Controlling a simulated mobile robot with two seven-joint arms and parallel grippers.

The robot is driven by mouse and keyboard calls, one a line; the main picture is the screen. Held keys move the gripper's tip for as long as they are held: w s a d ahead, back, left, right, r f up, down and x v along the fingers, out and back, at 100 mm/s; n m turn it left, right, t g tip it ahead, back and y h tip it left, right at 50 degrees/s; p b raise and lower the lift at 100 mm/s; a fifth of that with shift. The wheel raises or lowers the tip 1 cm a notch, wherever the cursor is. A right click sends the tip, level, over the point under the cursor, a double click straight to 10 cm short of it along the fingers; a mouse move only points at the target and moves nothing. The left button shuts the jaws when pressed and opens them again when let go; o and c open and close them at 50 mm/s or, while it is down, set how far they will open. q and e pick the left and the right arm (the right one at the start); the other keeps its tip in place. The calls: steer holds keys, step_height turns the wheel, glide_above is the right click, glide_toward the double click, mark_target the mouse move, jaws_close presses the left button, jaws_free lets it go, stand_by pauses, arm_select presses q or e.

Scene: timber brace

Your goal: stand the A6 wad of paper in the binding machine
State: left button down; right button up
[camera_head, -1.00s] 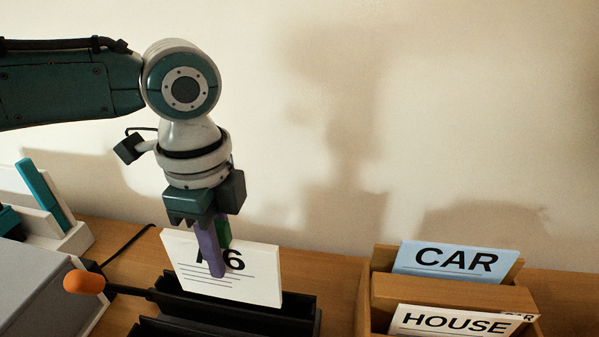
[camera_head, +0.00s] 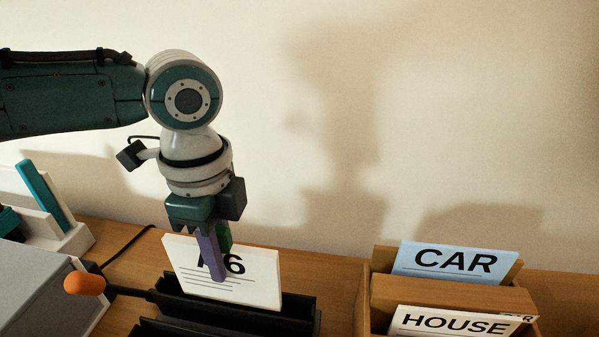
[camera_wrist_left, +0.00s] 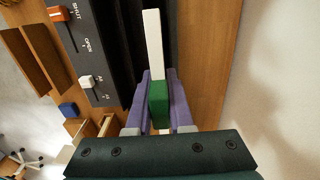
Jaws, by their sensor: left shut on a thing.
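The A6 wad of paper (camera_head: 255,288) is a white block with black print, upright and slightly tilted, at the black binding machine (camera_head: 290,318). Its lower edge is at the machine's slot; whether it touches the bottom is hidden. My left gripper (camera_head: 218,262) is shut on the wad from above. In the left wrist view the wad (camera_wrist_left: 152,40) shows edge-on beyond a green block (camera_wrist_left: 158,103) between the purple fingers. The machine (camera_wrist_left: 105,50) there shows SHUT and OPEN marks, an orange lever (camera_wrist_left: 58,14) and a white slider (camera_wrist_left: 87,82). My right gripper is not in view.
A wooden holder (camera_head: 450,297) with CAR and HOUSE cards stands to the right. A grey box (camera_head: 40,285) and a white stand with a teal piece (camera_head: 43,193) are at the left. An orange knob (camera_head: 84,282) sticks out left of the machine. The wall is close behind.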

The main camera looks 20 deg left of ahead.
mark_target(232, 299)
arm_select(q)
steer(key=shift+f+b, duration=1.65)
steer(key=shift+f, duration=0.9)
steer(key=shift+c, duration=1.2)
jaws_free()
step_height(232, 299, up, 8)
steer(key=p, duration=0.9)
